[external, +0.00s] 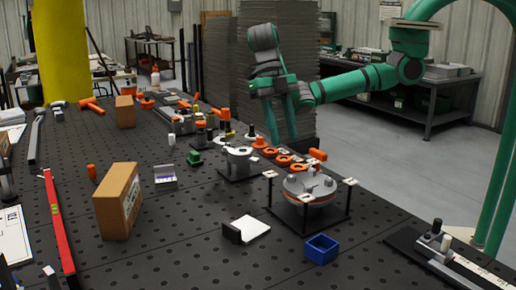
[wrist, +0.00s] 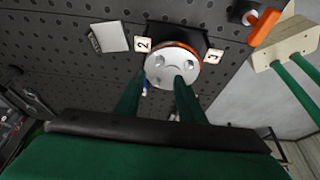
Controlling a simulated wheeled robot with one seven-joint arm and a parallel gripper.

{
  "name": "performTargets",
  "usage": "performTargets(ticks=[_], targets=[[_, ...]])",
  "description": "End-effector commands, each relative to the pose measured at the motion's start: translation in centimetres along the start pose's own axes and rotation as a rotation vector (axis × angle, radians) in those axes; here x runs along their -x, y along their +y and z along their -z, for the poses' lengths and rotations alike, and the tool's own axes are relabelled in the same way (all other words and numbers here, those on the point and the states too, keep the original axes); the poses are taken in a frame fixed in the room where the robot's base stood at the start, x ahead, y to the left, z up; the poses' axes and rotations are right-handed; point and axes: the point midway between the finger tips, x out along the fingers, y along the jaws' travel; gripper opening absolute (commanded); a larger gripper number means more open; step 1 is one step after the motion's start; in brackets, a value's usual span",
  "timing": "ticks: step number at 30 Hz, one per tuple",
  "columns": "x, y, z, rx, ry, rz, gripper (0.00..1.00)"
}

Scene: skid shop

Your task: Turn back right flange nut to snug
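The round grey flange (external: 309,184) with an orange-red ring under it stands among thin posts with white tags, near the front right of the black table. Several nuts or studs stand up from its face; which is the back right nut I cannot tell for sure. In the wrist view the flange (wrist: 171,62) lies beyond my fingertips, between tags marked with numbers. My gripper (external: 284,138) hangs behind the flange, above the table and apart from it. In the wrist view my gripper (wrist: 160,82) has two green fingers spread apart, with nothing seen between them. The right finger overlaps part of the flange.
A blue bin (external: 321,249) and a white plate with a dark block (external: 250,228) sit in front of the flange. A round grey fixture (external: 239,160) and orange parts (external: 284,160) stand behind it. A cardboard box (external: 117,200) is at left.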

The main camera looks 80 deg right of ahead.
Motion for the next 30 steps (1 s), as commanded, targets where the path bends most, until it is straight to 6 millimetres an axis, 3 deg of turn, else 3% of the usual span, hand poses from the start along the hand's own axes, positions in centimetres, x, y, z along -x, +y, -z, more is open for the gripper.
performTargets(ticks=[15,21,30], targets=[[-8.2,0.1,0.1,-0.005,0.006,-0.002,0.36],[-9.8,0.1,0.1,-0.005,0.005,-0.003,0.36],[-10.0,0.1,0.1,-0.005,0.005,-0.004,0.36]])
